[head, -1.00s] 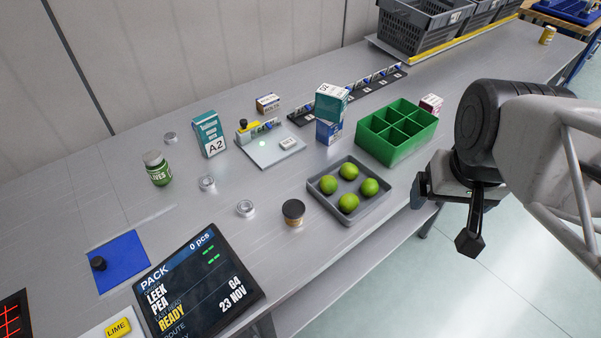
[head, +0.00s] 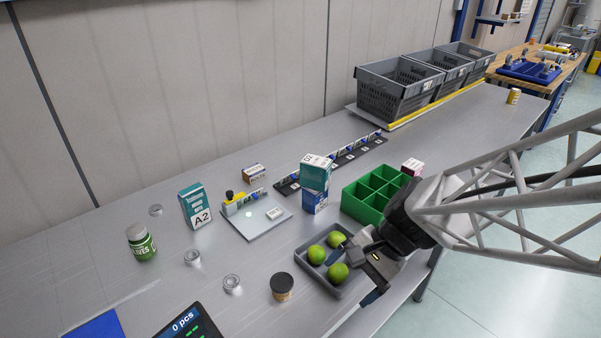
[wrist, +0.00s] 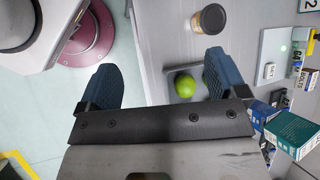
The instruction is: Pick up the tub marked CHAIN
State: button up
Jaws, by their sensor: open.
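No label reading CHAIN can be made out. A small tub with a dark lid and tan side (head: 282,287) stands upright at the table's front, left of the lime tray; its marking is not readable. It also shows in the wrist view (wrist: 209,19), beyond the right finger. A small yellow tub (head: 513,96) stands at the far right end of the table, its marking too small to read. My gripper (head: 358,277) is open and empty over the right side of the lime tray. Its two blue fingers stand wide apart in the wrist view (wrist: 158,82).
A grey tray (head: 312,268) holds green limes (head: 338,272), partly hidden by my gripper. Grey crates (head: 395,92) line the back. The table between tub and jar holds small metal rings.

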aim_at(278, 281)
jog(key=w+a+f+m+y, duration=0.4)
jog(key=f+m, duration=0.1)
jog(key=w+a+f+m+y, duration=0.2)
jog(key=a+f+m, duration=0.1)
jog(key=shift+w+a+f, duration=0.1)
jog(key=shift+w+f, duration=0.05)
jog(key=shift+w+a+f+m+t+y, duration=0.3)
jog(key=shift+w+f+m+t, duration=0.15)
jog(key=shift+m, duration=0.35)
jog(key=shift+x, duration=1.25)
jog(key=shift+f, duration=0.1)
jog(key=shift+x, duration=2.55)
jog(key=shift+c, duration=0.2)
jog(key=c, duration=1)
jog(key=shift+c, duration=0.2)
